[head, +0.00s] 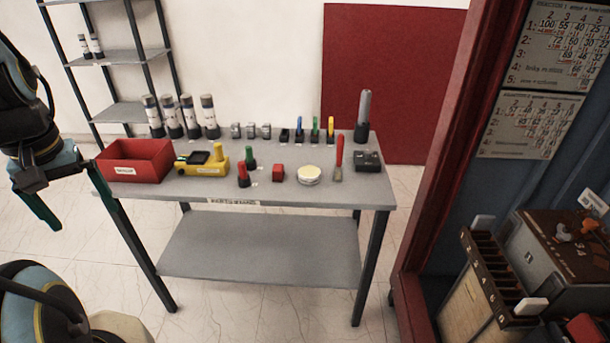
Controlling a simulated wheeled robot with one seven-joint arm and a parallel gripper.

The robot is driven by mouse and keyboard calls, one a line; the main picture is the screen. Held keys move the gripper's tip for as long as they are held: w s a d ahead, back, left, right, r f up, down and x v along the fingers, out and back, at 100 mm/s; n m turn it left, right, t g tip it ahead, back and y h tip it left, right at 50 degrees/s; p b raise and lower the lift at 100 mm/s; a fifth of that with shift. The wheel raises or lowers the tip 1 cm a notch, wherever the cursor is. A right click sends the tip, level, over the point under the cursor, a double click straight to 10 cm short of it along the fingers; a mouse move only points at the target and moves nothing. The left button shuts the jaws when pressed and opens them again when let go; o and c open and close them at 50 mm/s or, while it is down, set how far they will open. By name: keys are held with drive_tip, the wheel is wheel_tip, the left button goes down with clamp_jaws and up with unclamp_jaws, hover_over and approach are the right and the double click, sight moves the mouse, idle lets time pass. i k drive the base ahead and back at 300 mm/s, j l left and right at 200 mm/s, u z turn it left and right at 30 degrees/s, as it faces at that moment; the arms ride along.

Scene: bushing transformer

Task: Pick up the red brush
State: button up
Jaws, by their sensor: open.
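The red brush (339,159) is on the grey table, right of the middle of its top. Its red handle points up, and its lower end is at the tabletop near a round cream-lidded tin (308,174). I cannot tell whether it stands free or leans. My gripper (70,197) is at the far left of the head view, beside the table's left end. It is open and empty, well apart from the brush. Nothing hides the brush.
A red-framed cabinet stands at right. Clear floor lies in front.

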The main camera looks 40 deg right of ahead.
sight(341, 139)
drive_tip(key=z, duration=1.45)
